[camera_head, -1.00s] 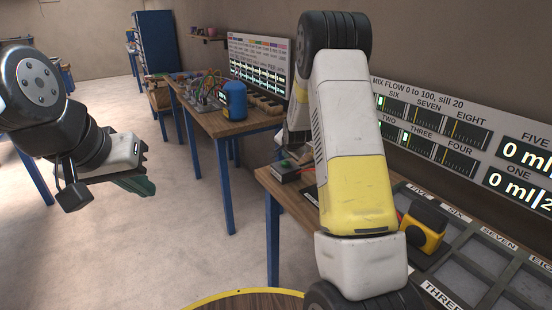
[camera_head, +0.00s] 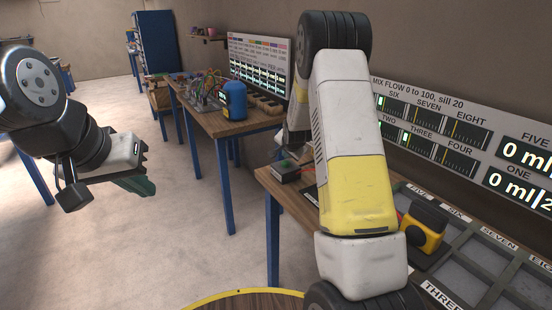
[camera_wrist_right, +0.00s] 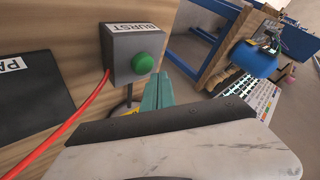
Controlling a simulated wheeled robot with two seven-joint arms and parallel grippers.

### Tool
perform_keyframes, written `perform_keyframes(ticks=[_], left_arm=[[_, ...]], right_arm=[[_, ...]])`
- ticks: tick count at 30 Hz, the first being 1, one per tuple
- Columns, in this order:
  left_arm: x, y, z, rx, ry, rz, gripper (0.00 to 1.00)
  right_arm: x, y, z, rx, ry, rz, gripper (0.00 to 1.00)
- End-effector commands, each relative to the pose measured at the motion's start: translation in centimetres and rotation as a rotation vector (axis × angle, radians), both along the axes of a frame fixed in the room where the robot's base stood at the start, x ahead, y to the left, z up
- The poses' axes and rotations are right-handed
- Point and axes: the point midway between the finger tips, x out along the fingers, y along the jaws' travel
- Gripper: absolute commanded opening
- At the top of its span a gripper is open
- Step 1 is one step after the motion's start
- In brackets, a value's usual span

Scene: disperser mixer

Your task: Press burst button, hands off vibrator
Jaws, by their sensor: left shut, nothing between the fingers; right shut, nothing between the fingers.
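The burst box (camera_wrist_right: 136,50) is grey with a white BURST label and a round green button (camera_wrist_right: 145,63). It sits on the wooden bench top in the right wrist view, and the box also shows at the bench's far end in the head view (camera_head: 286,173). My right gripper (camera_wrist_right: 158,92) has teal fingers, shut and empty, beside the green button; whether they touch it I cannot tell. In the head view my right arm hides most of that gripper. My left gripper (camera_head: 143,187) is shut and empty above open floor. A yellow and black device (camera_head: 425,227), possibly the vibrator, sits on the bench tray, apart from both grippers.
The tray (camera_head: 447,244) has labelled compartments. A MIX FLOW display panel (camera_head: 440,110) stands behind it. A red cable (camera_wrist_right: 65,125) runs from the burst box across the bench. Another bench with a blue container (camera_head: 235,101) stands farther back.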

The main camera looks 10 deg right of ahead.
Motion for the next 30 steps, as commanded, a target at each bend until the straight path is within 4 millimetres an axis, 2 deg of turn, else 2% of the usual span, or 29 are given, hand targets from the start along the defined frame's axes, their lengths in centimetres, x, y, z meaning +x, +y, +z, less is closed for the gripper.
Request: perform_keyframes(ticks=[30], left_arm=[[0.00,0.00,0.00,0.000,0.000,0.000,0.00]], right_arm=[[-0.01,-0.01,-0.85,0.000,0.000,0.000,0.00]])
